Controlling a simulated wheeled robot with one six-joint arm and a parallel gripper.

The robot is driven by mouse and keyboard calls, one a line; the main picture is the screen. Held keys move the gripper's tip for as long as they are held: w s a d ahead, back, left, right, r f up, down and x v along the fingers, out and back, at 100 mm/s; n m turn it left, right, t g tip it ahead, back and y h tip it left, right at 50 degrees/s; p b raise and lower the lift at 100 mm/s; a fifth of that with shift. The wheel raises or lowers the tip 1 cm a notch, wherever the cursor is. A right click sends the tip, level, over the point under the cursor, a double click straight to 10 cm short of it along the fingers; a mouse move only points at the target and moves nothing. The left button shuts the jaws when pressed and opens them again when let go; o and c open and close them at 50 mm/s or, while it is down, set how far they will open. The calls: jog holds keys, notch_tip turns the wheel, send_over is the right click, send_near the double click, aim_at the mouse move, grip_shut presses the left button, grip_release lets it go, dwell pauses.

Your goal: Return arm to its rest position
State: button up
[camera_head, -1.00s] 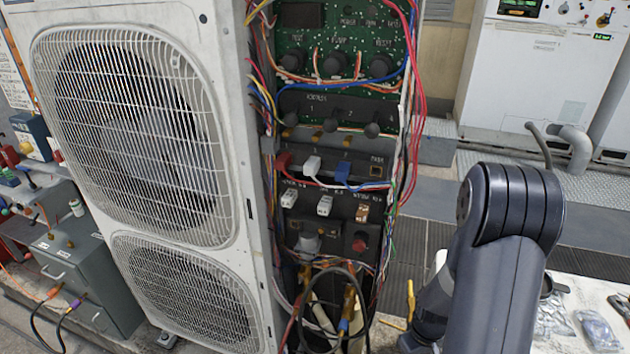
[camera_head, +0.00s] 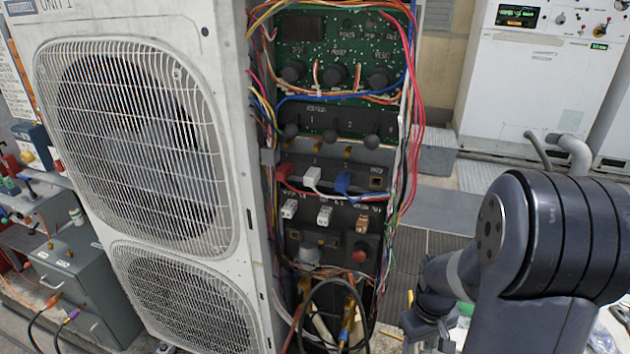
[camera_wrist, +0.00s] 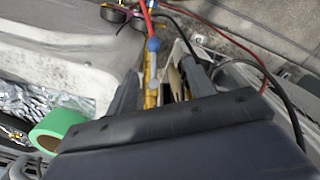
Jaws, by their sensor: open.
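My arm (camera_head: 545,240) is bent at the right of the head view, with its dark elbow joint large and near the camera. My gripper (camera_wrist: 165,78) is open in the wrist view, its two grey fingers apart. A yellow-handled piece, a blue fitting and hoses show beyond and between the fingers; nothing appears gripped. In the head view the wrist end hangs low, right of the open condenser unit (camera_head: 140,150), and its fingertips are hard to make out.
The unit's open control bay (camera_head: 335,150) has loose wires, knobs and plugs. A grey box (camera_head: 85,290) stands at left. White cabinets (camera_head: 535,85) stand behind. A green tape roll (camera_wrist: 58,130) lies near a foil sheet (camera_wrist: 45,98) in the wrist view.

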jog(key=shift+w+a+m+h+b, duration=1.2)
jog(key=shift+w+a+h+b, duration=1.75)
jog(key=shift+a, duration=1.85)
jog(key=shift+h, duration=0.35)
jog(key=d+f, duration=0.1)
jog(key=s+d+f, duration=0.1)
jog(key=f, duration=0.1)
jog(key=shift+s+d, duration=0.1)
jog(key=shift+s, duration=0.1)
jog(key=shift+p, duration=0.3)
